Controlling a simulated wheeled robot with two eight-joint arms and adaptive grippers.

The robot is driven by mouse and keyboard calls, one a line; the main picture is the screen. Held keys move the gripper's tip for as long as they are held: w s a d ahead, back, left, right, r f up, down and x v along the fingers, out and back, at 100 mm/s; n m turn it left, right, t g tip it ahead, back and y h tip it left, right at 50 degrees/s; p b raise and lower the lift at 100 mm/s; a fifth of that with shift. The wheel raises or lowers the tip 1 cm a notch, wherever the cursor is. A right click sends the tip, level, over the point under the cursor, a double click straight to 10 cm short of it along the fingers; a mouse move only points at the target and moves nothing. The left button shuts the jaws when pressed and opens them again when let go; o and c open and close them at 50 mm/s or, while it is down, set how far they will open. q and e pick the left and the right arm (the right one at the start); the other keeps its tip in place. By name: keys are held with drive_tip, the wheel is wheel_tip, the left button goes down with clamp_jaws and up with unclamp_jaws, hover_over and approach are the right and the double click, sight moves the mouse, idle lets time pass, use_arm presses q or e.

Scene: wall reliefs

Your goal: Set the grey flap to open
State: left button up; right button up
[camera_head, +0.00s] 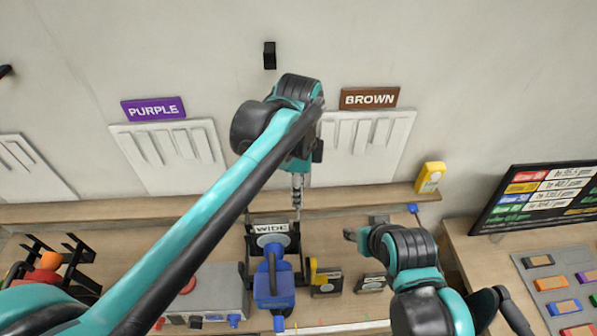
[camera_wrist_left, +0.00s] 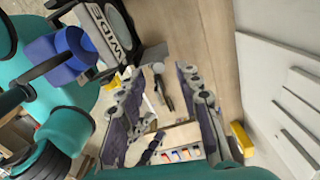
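I cannot identify the grey flap for certain in either view; my left arm covers part of the wall and shelf. My left gripper (camera_head: 298,192) points down in front of the shelf edge, left of the brown sign. In the left wrist view its two dark fingers (camera_wrist_left: 161,95) are spread, with no object visibly held between them.
Slotted pale panels hang below the purple sign (camera_head: 154,108) and brown sign (camera_head: 369,97). A shelf (camera_head: 110,211) runs below, with a yellow block (camera_head: 430,177) near its right end. A WIDE label (camera_head: 271,228), blue object (camera_head: 274,287) and grey box (camera_head: 220,287) crowd the table.

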use_arm(q)
wheel_tip(320, 180, up, 8)
drive_tip(key=shift+f, duration=0.1)
idle(0.6)
